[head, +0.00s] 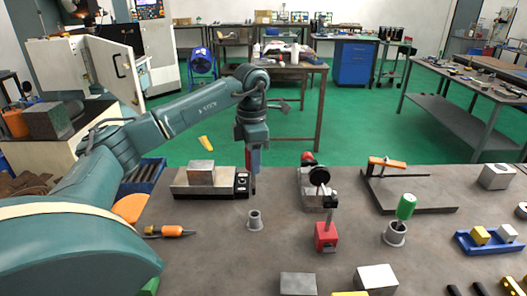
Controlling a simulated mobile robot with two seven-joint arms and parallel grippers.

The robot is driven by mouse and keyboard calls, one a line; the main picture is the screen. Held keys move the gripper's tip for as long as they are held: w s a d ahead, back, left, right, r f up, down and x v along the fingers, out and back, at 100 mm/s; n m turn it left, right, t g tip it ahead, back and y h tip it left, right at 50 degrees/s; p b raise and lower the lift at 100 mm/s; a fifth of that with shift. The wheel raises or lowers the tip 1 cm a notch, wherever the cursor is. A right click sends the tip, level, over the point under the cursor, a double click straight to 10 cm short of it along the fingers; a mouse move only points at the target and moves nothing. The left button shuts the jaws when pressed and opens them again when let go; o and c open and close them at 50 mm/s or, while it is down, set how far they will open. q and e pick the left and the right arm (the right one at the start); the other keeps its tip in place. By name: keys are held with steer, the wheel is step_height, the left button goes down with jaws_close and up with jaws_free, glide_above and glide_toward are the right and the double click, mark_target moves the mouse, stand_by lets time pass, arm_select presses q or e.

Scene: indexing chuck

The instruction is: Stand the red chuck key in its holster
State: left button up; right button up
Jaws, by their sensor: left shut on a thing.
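My left gripper (253,146) points down over the middle-left of the bench and is shut on the red chuck key (255,160). The key hangs roughly upright, its handle partly hidden by the fingers and its lower end dark. An empty-looking grey flanged cup (254,220), which looks like a holster, stands on the bench in front of and below the key, apart from it. A second flanged cup (396,235) to the right holds a green-handled tool (405,206). My right gripper is not in view.
A machine base with a metal block (201,173) stands left of the key. A chuck-like device (312,183) and a red block with a dial gauge (326,238) stand to the right. An orange-handled tool (168,231) lies at left. The bench around the empty cup is clear.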

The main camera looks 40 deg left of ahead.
mark_target(254, 186)
arm_select(q)
steer(key=shift+s+r, duration=0.1)
steer(key=shift+s, duration=0.05)
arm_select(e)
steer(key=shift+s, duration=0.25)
arm_select(q)
steer(key=shift+f+b, duration=0.45)
steer(key=shift+f, duration=0.3)
step_height(254, 186, down, 3)
steer(key=shift+f+b, duration=0.15)
steer(key=shift+b, duration=0.85)
steer(key=shift+f, duration=0.55)
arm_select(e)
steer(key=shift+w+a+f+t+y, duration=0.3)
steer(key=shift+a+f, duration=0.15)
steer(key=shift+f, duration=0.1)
arm_select(q)
steer(key=shift+r, duration=0.1)
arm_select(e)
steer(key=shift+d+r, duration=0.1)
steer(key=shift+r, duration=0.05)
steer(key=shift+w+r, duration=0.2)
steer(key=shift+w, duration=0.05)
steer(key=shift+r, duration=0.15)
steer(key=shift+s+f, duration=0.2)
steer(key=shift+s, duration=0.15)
